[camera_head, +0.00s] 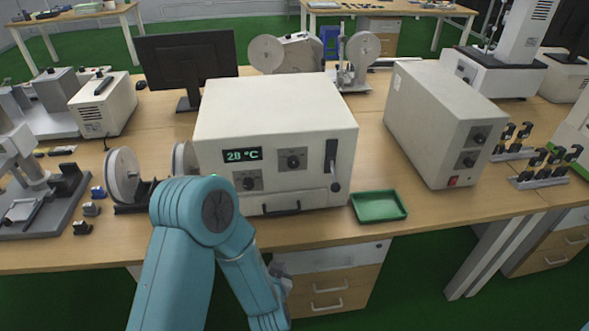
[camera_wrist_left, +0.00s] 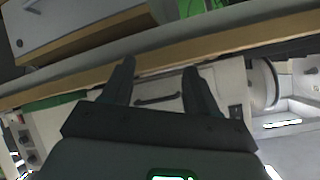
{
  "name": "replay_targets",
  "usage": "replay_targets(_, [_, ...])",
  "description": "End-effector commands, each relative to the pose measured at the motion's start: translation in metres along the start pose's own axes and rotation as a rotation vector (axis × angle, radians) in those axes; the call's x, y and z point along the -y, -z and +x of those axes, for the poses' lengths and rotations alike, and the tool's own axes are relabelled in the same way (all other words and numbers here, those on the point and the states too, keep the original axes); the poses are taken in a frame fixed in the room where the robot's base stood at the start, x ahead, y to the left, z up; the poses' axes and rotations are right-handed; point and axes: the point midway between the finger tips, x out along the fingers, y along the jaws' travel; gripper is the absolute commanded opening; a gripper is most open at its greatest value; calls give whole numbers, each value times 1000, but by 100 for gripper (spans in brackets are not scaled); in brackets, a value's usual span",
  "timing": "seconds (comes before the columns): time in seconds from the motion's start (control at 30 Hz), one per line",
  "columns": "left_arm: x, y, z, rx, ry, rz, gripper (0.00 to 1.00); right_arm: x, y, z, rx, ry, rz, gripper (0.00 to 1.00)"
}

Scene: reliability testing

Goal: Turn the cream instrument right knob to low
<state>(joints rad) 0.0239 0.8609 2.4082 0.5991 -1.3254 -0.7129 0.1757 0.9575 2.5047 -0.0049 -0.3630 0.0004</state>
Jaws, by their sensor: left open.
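A left knob (camera_head: 248,181) sits lower, under the display. My left arm comes in at the bottom, and its gripper is mostly hidden behind the forearm, low by the drawers. In the left wrist view my left gripper (camera_wrist_left: 159,66) is open and empty, apart from the instrument, whose front handle (camera_wrist_left: 158,100) shows between the fingers. My right gripper is out of view.
A green tray (camera_head: 379,206) lies right of the instrument near the bench edge. A cream box (camera_head: 440,115) with knobs and a red switch stands further right. Reels (camera_head: 123,176) stand left. A lever (camera_head: 333,165) is on the instrument's front. Drawers (camera_head: 330,285) are below the bench.

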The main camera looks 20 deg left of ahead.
Motion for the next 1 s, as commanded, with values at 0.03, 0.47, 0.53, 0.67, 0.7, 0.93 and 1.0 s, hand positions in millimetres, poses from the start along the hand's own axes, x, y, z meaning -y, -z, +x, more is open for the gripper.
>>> replay_targets(0.03, [15, 44, -10, -117, 128, 35, 59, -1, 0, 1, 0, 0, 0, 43])
replay_targets(0.47, [-3, 185, -110, -466, 285, -20, 59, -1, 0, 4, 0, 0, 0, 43])
replay_targets(0.53, [-1, 189, -104, -466, 285, -20, 59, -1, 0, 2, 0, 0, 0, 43])
replay_targets(0.67, [7, 200, -83, -464, 287, -22, 59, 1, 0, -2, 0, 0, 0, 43])
replay_targets(0.7, [10, 204, -75, -462, 287, -22, 59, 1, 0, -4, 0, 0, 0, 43])
replay_targets(0.93, [25, 228, -27, -464, 286, -22, 59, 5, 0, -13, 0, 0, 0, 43])
replay_targets(1.0, [29, 235, -14, -464, 286, -20, 59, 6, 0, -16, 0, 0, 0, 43])
